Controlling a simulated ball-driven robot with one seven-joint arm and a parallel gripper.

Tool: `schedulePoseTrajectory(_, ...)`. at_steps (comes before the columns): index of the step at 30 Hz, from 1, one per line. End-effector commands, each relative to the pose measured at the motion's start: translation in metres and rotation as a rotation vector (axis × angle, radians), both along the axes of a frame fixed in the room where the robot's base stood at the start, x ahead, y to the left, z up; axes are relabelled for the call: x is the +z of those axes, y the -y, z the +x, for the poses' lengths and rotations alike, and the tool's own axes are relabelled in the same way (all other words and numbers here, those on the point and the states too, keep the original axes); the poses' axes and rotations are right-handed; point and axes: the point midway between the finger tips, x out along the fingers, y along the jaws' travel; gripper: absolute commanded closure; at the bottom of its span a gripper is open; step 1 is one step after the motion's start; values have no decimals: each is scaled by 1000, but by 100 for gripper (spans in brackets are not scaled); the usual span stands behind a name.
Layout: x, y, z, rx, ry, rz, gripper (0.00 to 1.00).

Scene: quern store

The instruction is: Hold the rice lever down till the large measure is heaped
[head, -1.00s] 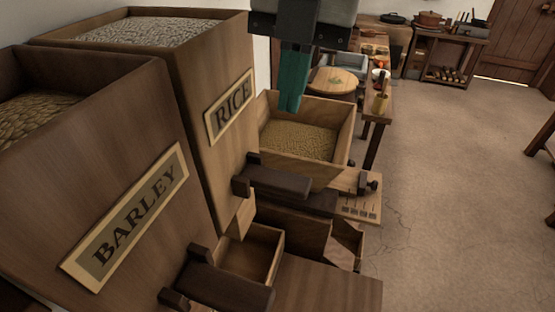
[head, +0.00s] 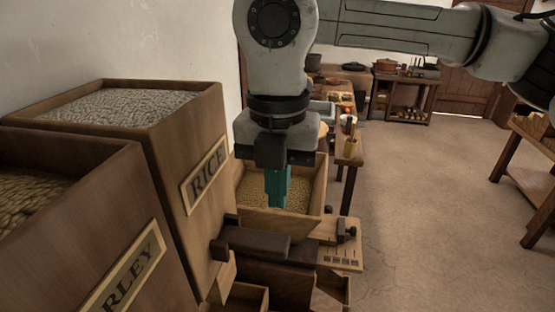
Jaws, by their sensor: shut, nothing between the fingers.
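The rice bin, with its RICE plate (head: 205,175), stands left of centre and is filled with pale grain. The rice lever, a dark wooden bar (head: 255,243), sticks out from the bin's front, low down. My gripper (head: 277,203) points down with its teal fingers shut and empty. The fingertips show just above the lever in the picture, against the golden grain behind, apart from the lever. An open wooden box (head: 246,297) under the rice chute is cut off by the lower edge. I cannot tell whether it is the large measure or how full it is.
The barley bin (head: 90,230) stands at the near left. A box of golden grain (head: 315,190) is behind my gripper. A table (head: 540,170) is at the far right. The floor between is clear.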

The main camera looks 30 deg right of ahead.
Motion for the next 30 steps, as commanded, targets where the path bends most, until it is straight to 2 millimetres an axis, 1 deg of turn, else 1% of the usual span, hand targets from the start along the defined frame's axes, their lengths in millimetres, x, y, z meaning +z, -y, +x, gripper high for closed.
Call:
schedulePoseTrajectory(3, -22, 0, -1, 1, -4, 2, 100)
schedulePoseTrajectory(6, -41, -1, -1, 1, -4, 2, 100)
schedulePoseTrajectory(12, -66, 0, 0, 1, 1, 2, 100)
schedulePoseTrajectory(15, -74, 0, 0, 0, 0, 1, 100)
schedulePoseTrajectory(18, -78, 0, 0, 0, 2, 1, 100)
schedulePoseTrajectory(30, -81, 0, 0, -1, 8, 6, 100)
